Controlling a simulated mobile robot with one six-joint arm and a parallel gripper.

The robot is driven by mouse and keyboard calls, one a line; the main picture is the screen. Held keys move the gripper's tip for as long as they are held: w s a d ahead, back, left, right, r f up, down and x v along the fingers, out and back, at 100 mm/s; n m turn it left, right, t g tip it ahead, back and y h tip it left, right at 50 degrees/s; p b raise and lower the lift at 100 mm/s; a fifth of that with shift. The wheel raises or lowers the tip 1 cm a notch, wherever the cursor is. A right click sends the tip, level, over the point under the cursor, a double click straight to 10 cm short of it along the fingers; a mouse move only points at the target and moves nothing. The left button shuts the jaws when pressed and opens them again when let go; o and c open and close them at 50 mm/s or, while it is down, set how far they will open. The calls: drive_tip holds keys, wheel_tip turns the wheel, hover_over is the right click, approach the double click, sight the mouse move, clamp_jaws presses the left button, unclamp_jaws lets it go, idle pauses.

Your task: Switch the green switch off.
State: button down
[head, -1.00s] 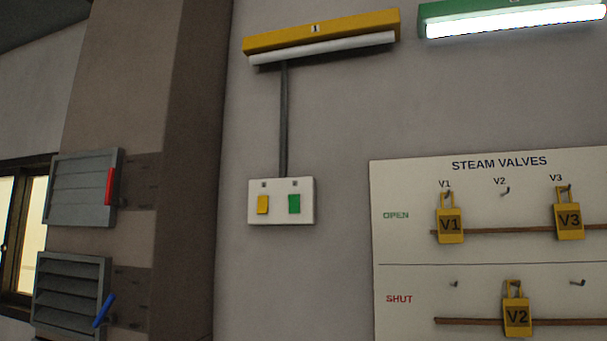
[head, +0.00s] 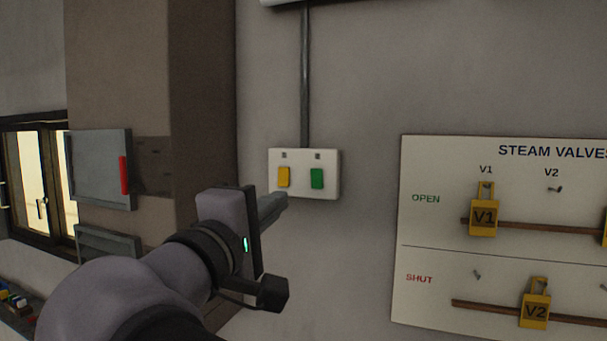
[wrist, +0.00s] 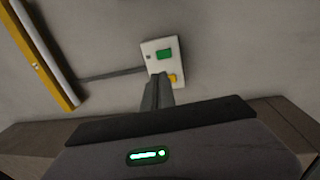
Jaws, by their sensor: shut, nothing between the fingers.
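The green switch (head: 317,178) sits on the right half of a white switch plate (head: 331,157) on the wall, beside a yellow switch (head: 284,176). In the wrist view the green switch (wrist: 164,55) is fully visible, while the yellow switch (wrist: 172,78) is partly hidden by my fingers. My gripper (head: 280,200) is shut and empty. In the head view its fingertips overlap the lower edge of the plate, below the yellow switch and left of the green one. In the wrist view the fingertips (wrist: 158,78) point at the plate. I cannot tell whether they touch it.
A steam valves board (head: 430,230) with hanging tags is on the wall to the right. A conduit (head: 305,80) runs up from the plate. Bare wall lies between plate and board.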

sight(315, 174)
drive_tip(key=p+x, duration=0.3)
drive_tip(key=x, duration=1)
drive_tip(key=shift+w+d+r+p, duration=0.1)
drive_tip(key=shift+d+p, duration=0.1)
drive_tip(key=shift+p, duration=0.2)
drive_tip(key=shift+w+d, duration=0.1)
drive_tip(key=shift+w, duration=0.25)
